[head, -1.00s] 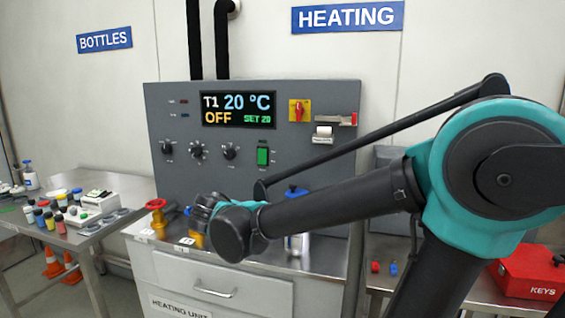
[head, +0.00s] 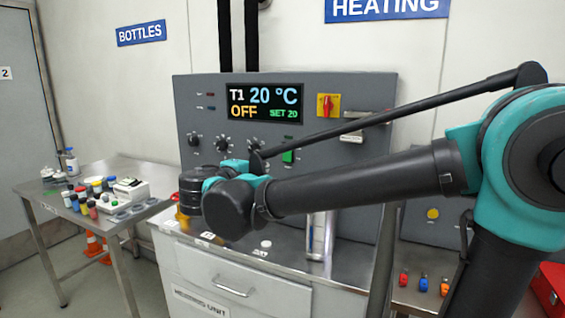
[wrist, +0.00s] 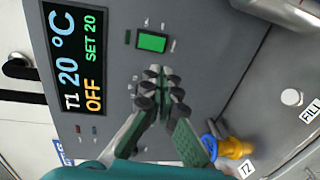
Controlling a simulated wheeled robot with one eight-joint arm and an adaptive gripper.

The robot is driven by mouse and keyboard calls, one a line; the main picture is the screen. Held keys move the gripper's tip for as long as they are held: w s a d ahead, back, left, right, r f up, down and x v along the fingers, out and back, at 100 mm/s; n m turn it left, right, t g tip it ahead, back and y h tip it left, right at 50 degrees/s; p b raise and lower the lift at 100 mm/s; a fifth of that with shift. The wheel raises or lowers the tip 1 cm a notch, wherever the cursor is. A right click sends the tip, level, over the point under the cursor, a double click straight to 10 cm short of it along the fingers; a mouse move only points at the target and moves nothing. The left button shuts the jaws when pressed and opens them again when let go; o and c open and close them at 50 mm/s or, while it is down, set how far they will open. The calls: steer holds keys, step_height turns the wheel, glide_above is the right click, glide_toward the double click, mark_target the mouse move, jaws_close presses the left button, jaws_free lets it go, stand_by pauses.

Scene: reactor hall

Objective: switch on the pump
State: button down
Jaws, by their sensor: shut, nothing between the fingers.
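The grey heating unit's panel (head: 290,98) faces me, with a display (head: 265,103) reading T1 20 °C, OFF, SET 20. A green rocker switch (head: 288,157) sits on the panel below the display's right end; it also shows in the wrist view (wrist: 152,42). Its small labels are unreadable, so I cannot tell if it is the pump's. My gripper (wrist: 163,88) is shut and empty, in front of the panel, with its tips apart from the green switch in the picture. In the head view my arm hides its fingers. They cover part of the knob row.
A red and yellow rotary switch (head: 328,105) sits right of the display. A blue-handled yellow valve (wrist: 236,148) stands by the T2 label, near my fingers. A metal cylinder (head: 318,238) stands on the worktop. A side table (head: 135,166) with several bottles is at left.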

steer(key=x, duration=1.4)
steer(key=shift+w+d+f, duration=0.1)
steer(key=shift+w+f, duration=0.05)
steer(key=shift+w, duration=0.1)
steer(key=shift+s, duration=0.1)
